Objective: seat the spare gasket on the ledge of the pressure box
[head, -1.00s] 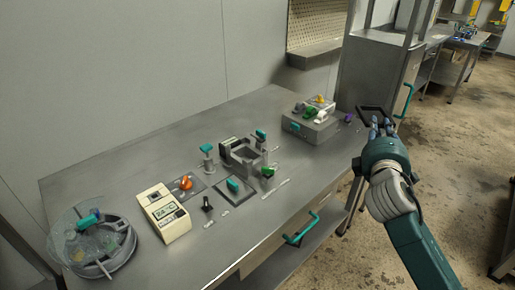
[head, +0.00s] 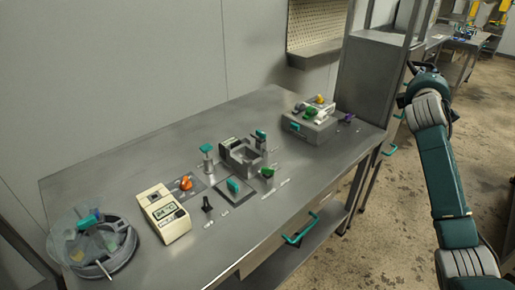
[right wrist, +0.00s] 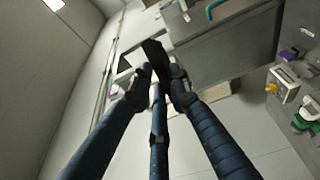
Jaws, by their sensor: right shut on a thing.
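The pressure box (head: 229,153) is a grey open-topped box near the middle of the steel table. A grey plate with a teal handle (head: 234,185) lies in front of it. My right gripper (right wrist: 157,82) is shut on the spare gasket (right wrist: 154,53), a black piece seen nearly edge-on in the right wrist view. In the head view my right arm reaches up at the right, off the table's right end, far from the box. The fingers and gasket are mostly hidden there behind the wrist. My left gripper is not in view.
A cream meter (head: 163,213) and a round device with a clear cover (head: 92,262) stand at the left. A grey case (head: 309,130) with coloured parts on top stands at the right. Small posts and knobs surround the pressure box. The table's back left is bare.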

